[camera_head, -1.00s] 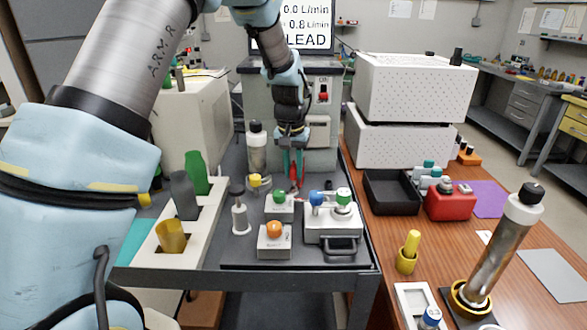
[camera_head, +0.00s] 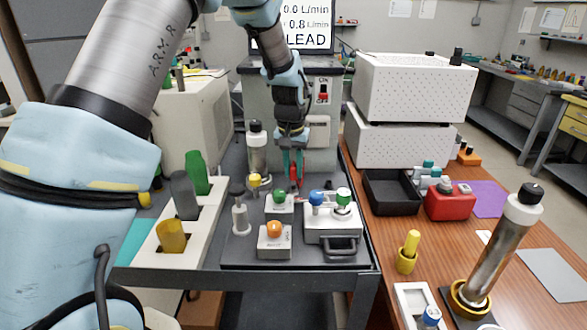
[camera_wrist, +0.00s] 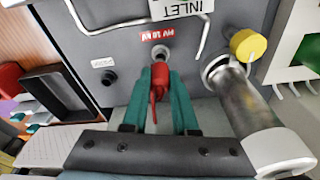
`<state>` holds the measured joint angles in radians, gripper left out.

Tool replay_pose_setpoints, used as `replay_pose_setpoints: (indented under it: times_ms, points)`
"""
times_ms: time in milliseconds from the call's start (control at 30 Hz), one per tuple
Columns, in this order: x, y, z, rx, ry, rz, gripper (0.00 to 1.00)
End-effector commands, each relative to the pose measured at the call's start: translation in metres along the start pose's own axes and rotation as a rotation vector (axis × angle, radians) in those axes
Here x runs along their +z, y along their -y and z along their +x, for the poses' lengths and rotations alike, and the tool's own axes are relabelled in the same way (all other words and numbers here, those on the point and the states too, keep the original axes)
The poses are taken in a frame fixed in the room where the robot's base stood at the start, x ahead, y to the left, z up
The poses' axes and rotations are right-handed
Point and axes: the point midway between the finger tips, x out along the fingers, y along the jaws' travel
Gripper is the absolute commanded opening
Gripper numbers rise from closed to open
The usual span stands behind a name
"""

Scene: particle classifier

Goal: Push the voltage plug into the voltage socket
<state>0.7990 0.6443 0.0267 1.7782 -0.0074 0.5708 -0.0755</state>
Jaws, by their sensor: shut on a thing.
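The red voltage plug (camera_wrist: 159,76) is held between the two green fingers of my gripper (camera_wrist: 160,92). Its red tail hangs back between the fingers. The voltage socket (camera_wrist: 160,52) is a pale round fitting on the grey panel, under a red "HV 10 kV" label. The plug's front end is right at the socket and lines up with it. I cannot tell how deep it sits. In the head view my gripper (camera_head: 293,165) is low in front of the grey machine, and the socket is hidden there.
A black port (camera_wrist: 109,77) lies left of the socket. Knobbed blocks (camera_head: 275,241) stand on the cart in front.

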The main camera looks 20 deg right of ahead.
Motion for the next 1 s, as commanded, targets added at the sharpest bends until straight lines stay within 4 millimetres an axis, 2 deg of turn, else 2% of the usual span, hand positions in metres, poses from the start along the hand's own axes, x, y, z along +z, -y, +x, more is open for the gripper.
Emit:
replay_pose_setpoints:
  times_ms: [1000]
  points:
    - [0.004,0.0,0.024,0.0,0.001,0.0,0.0]
